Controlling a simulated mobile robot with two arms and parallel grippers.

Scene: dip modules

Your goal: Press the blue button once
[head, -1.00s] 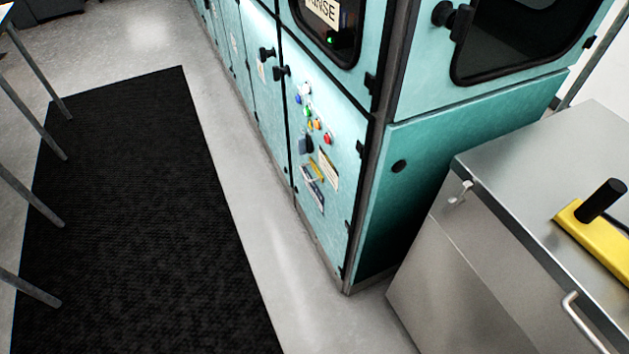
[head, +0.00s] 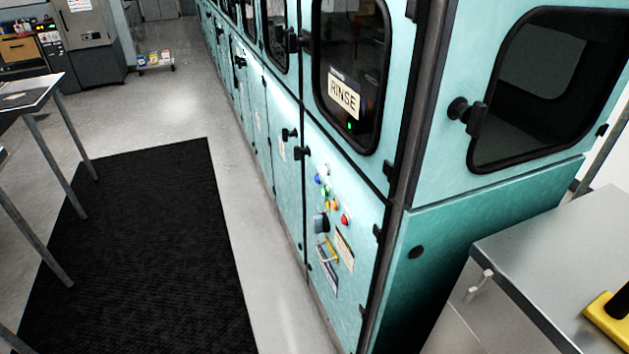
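The blue button (head: 318,179) is small and sits at the upper left of a cluster of coloured buttons on a teal cabinet's side panel. A white button (head: 323,170) is just above and right of it. Green (head: 324,192), orange (head: 333,204) and red (head: 345,220) buttons run down to the right. A dark switch or knob (head: 321,223) is below the cluster. Neither of my grippers shows in the head view.
The teal cabinet (head: 440,260) has windowed doors and a RINSE sign (head: 343,96). A steel cart (head: 560,240) stands at the right, with a yellow object (head: 607,318) on it. A black mat (head: 150,260) lies on the floor at left, beside a table (head: 30,95).

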